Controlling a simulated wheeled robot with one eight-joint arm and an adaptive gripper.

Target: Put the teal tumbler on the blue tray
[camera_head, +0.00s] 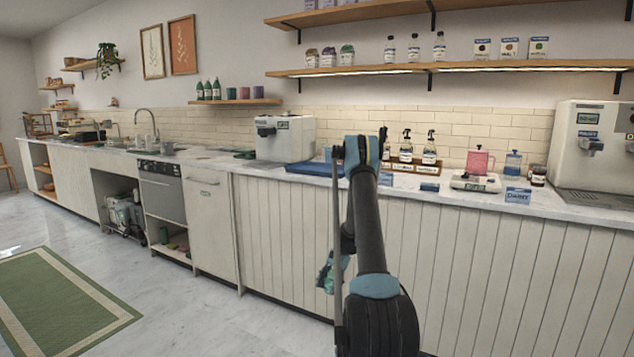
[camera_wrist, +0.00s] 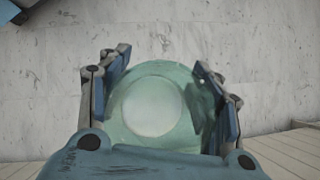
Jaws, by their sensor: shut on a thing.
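The teal tumbler (camera_wrist: 152,106) is pale, see-through and round in the wrist view. My gripper (camera_wrist: 163,66) is shut on it, with one finger on each side. In the head view my gripper (camera_head: 328,274) shows small beside my arm, in front of the counter's panelled face and below the counter top. My arm partly hides it, and the tumbler is hard to make out there. The blue tray (camera_head: 304,168) lies on the counter right of the white machine, higher than my gripper. My arm covers part of its right side.
A white machine (camera_head: 285,138) stands left of the tray.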

